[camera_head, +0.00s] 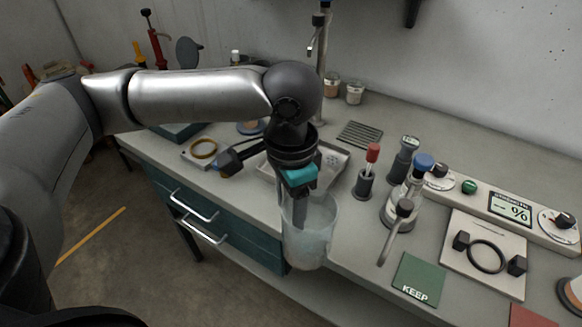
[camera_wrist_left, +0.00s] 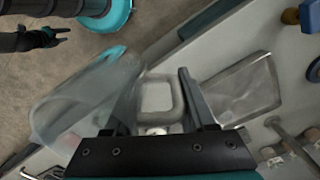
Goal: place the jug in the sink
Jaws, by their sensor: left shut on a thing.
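The jug (camera_head: 309,240) is a clear, frosted vessel in front of the bench's front edge in the head view. My left gripper (camera_head: 299,207) is shut on it near its top. In the left wrist view, the jug (camera_wrist_left: 75,105) lies to the left and its squarish handle (camera_wrist_left: 158,97) is between the fingers of my left gripper (camera_wrist_left: 160,82). The sink (camera_head: 334,160) is a shallow metal basin behind the gripper, partly hidden by it; the sink also shows right of the fingers in the wrist view (camera_wrist_left: 245,92). My right gripper (camera_wrist_left: 52,37) is small at the upper left, its fingers apart.
Right of the sink stand a red-topped holder (camera_head: 369,172), a blue-stoppered flask (camera_head: 403,200) and a dark bottle (camera_head: 404,160). A green KEEP mat (camera_head: 418,277) lies near the front edge. A tap (camera_head: 320,50) rises behind the sink. A slotted drain (camera_head: 360,134) lies behind it.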

